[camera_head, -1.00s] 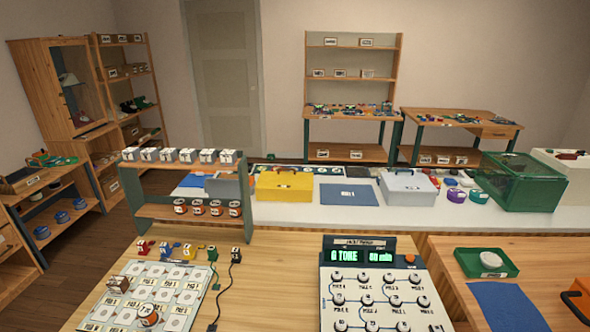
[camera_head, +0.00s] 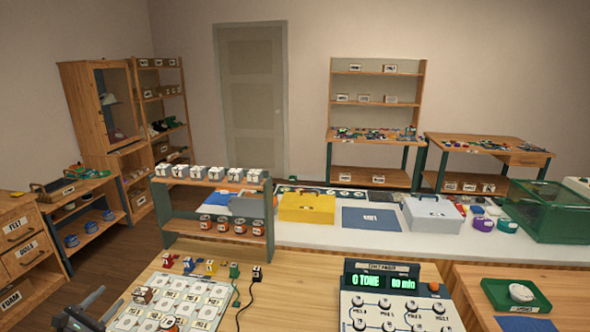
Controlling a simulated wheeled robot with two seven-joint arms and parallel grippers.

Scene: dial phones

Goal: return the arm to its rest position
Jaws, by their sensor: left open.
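My left gripper (camera_head: 90,314) is at the bottom left corner, partly cut off by the frame edge. It is dark grey and open, with nothing seen between its fingers. It is left of the white board of labelled squares (camera_head: 170,302) on the wooden table. My right gripper is not in view.
A device with a green display (camera_head: 385,281) and round knobs stands on the table's right part. A small rack (camera_head: 210,188) with white boxes and jars stands at the table's back left. A green tray (camera_head: 516,295) is at right. Wood between board and device is mostly clear.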

